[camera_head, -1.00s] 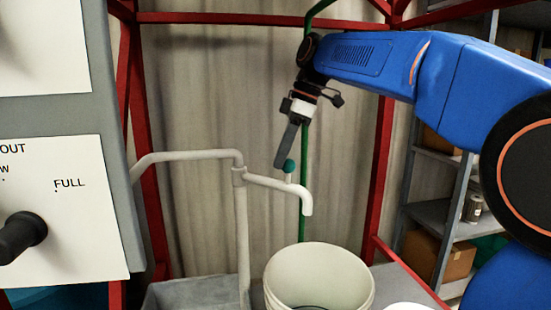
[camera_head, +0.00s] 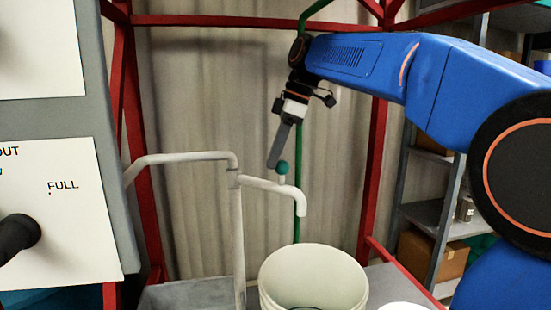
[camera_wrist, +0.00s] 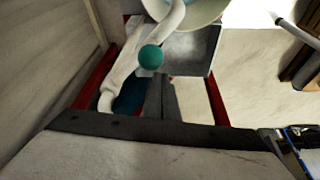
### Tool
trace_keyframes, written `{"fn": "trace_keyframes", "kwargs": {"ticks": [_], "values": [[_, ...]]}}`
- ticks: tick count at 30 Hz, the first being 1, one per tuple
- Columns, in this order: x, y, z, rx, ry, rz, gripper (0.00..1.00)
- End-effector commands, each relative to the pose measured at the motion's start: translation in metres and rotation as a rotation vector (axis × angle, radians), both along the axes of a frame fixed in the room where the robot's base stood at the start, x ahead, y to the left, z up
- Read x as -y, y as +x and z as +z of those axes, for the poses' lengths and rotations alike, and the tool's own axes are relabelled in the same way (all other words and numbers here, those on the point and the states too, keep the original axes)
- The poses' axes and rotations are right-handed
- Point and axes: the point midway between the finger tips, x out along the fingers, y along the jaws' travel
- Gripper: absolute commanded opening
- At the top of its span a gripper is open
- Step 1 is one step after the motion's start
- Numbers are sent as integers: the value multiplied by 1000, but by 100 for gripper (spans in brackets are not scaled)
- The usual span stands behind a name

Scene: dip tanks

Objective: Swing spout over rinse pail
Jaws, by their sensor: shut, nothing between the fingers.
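The pale swing spout (camera_head: 265,184) runs right from its upright pipe, with its downturned outlet above the white rinse pail (camera_head: 313,266) in the head view. A teal ball knob (camera_head: 282,168) stands on the spout. My gripper (camera_head: 272,164) is shut and empty, its fingertips just left of the knob; whether they touch it I cannot tell. In the wrist view, the knob (camera_wrist: 151,57) lies just beyond the shut fingers (camera_wrist: 162,98). The spout (camera_wrist: 172,16) overlaps the pail's rim (camera_wrist: 202,14) there, its end cut off by the frame.
A grey tank (camera_head: 190,294) stands left of the pail. A grey panel with a black handle (camera_head: 17,236) fills the left side. Red frame posts (camera_head: 372,165) and a green pipe (camera_head: 299,150) stand behind. Shelves with boxes (camera_head: 432,252) are at the right.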

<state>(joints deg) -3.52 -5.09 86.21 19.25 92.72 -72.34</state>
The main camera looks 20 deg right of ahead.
Motion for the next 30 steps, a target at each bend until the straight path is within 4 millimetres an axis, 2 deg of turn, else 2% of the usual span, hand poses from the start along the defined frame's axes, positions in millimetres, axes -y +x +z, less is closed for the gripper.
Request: {"fn": "trace_keyframes", "kwargs": {"ticks": [5,18,24,30], "values": [[-22,-7,5,-5,4,7,0],[2,7,76,-7,7,5,0],[7,10,94,-9,7,7,0],[8,10,98,-10,7,7,0]]}}
